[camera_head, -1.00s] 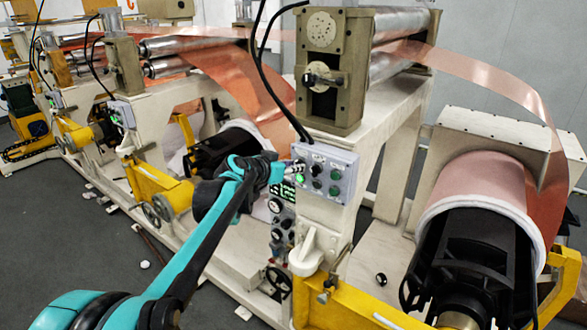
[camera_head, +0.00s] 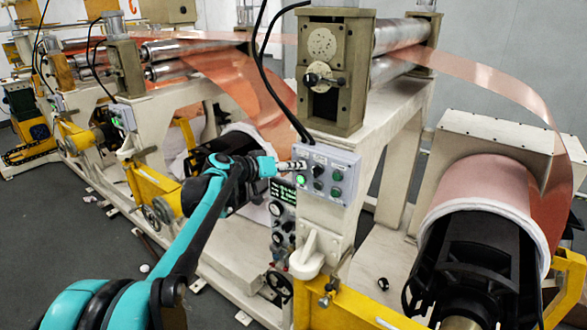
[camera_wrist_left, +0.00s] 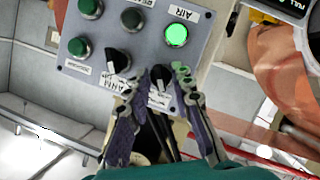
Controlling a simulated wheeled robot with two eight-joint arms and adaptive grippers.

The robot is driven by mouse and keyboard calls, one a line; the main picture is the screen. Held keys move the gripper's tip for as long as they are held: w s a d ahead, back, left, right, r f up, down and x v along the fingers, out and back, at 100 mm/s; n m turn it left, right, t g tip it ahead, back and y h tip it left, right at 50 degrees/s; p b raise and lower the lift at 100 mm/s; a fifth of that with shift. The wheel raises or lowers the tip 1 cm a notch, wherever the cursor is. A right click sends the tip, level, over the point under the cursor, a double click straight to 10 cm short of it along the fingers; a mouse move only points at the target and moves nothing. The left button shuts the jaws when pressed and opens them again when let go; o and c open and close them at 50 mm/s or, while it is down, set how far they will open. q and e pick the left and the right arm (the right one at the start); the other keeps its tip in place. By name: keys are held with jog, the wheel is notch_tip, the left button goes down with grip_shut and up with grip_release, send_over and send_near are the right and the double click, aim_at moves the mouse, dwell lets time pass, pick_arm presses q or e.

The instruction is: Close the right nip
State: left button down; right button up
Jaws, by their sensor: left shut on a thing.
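The right nip is a pair of steel rollers, upper (camera_head: 402,32) and lower (camera_head: 396,66), in a beige frame (camera_head: 335,70). Whether the rollers touch is unclear. Below the frame is a grey control box (camera_head: 345,160), also large and upside down in the left wrist view (camera_wrist_left: 100,12). It carries black knobs, green buttons and a lit green lamp (camera_wrist_left: 176,36). A second black knob (camera_wrist_left: 118,61) is beside the left-hand finger.
Copper foil (camera_head: 490,80) runs from the rollers down to a large roll (camera_head: 480,190) at the right. Grey floor is free at the left.

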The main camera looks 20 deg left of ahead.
dwell(0.3)
pick_arm(q)
jog(key=c, duration=1.7)
grip_release()
jog(key=v, duration=1.2)
